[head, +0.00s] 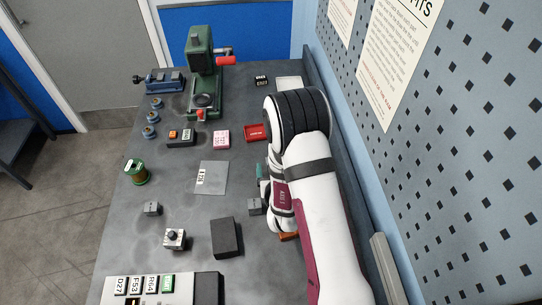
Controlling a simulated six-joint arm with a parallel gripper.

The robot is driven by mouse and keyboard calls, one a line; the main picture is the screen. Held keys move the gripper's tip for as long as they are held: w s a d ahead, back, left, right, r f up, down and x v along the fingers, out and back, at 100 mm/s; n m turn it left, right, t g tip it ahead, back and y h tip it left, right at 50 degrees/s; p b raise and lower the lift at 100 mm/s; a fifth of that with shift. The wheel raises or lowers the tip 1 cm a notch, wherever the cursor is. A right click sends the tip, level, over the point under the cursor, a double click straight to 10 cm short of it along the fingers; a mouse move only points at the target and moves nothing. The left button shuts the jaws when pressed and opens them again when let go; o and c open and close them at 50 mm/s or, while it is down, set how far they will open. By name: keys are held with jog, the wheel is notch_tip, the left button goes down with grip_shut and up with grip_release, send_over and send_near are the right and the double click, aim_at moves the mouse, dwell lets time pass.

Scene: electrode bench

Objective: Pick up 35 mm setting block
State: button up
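Two small grey blocks lie on the bench and could be setting blocks. One grey block (152,208) is at the left, with a small mark on it. The other grey block (255,207) sits right beside my arm, which may cover part of it. Any size marks are too small to read, so I cannot tell which is the 35 mm one. My arm comes up from the bottom right and bends over the bench's right side.
A dark block (228,238) and a small device with a knob (174,240) stand near the front. A grey plate (211,178) lies mid-bench. A green spool (136,172) is at the left edge, a green press (202,75) at the back. A pegboard wall (455,130) bounds the right.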

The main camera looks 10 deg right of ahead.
jog(key=x, duration=0.5)
jog(key=shift+w, duration=0.1)
grip_shut()
